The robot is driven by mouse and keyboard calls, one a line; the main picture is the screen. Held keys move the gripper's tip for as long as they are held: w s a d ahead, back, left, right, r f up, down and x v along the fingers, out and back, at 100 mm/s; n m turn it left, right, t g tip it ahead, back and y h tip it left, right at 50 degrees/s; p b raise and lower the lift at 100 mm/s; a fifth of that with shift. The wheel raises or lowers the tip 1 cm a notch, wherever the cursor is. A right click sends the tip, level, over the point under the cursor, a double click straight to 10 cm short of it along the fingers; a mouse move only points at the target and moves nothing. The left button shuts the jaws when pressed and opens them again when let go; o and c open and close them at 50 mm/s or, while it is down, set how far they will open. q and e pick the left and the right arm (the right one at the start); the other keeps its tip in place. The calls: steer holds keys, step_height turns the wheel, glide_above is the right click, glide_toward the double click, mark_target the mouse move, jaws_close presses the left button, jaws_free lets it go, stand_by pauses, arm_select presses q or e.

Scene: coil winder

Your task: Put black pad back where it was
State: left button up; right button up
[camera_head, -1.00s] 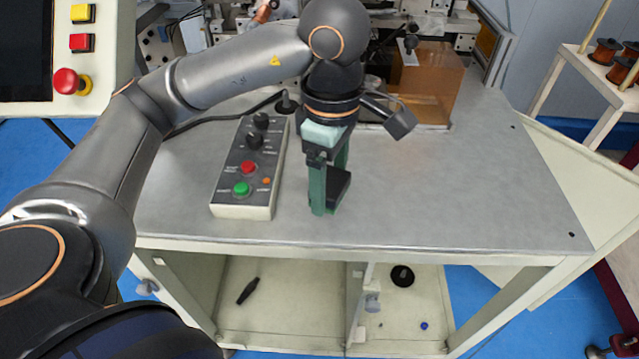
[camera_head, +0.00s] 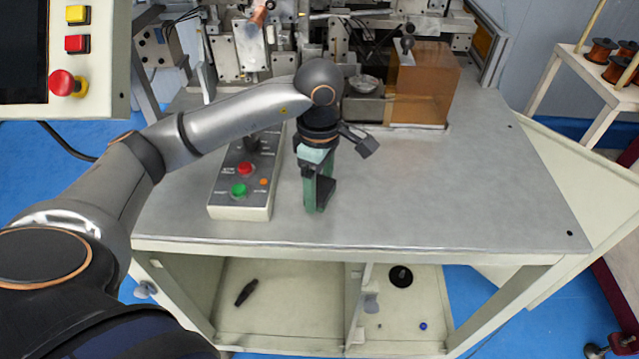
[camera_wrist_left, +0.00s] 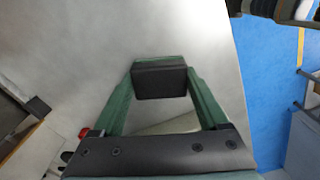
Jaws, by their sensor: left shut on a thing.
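The black pad (camera_head: 325,192) is a small dark block near the front of the grey table, right of the control box. My left gripper (camera_head: 313,207) has green fingers that point down and are shut on the pad. In the left wrist view the black pad (camera_wrist_left: 160,82) sits squarely between the fingertips. The fingertips are close to the tabletop; I cannot tell whether the pad touches it. My right gripper is in neither view.
The control box (camera_head: 243,178) with red and green buttons stands just left of my gripper. An amber block (camera_head: 425,88) and winder machinery stand at the back. The grey tabletop (camera_head: 455,185) is clear to the right. An open shelf (camera_head: 285,300) is below.

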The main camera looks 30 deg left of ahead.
mark_target(320, 186)
arm_select(q)
steer(key=shift+f, duration=0.25)
steer(key=o, duration=1.2)
steer(key=shift+r, duration=0.1)
steer(key=shift+r, duration=0.1)
steer(key=shift+r, duration=0.2)
step_height(320, 186, up, 5)
steer(key=shift+w+f, duration=0.1)
step_height(320, 186, up, 7)
steer(key=p, duration=0.1)
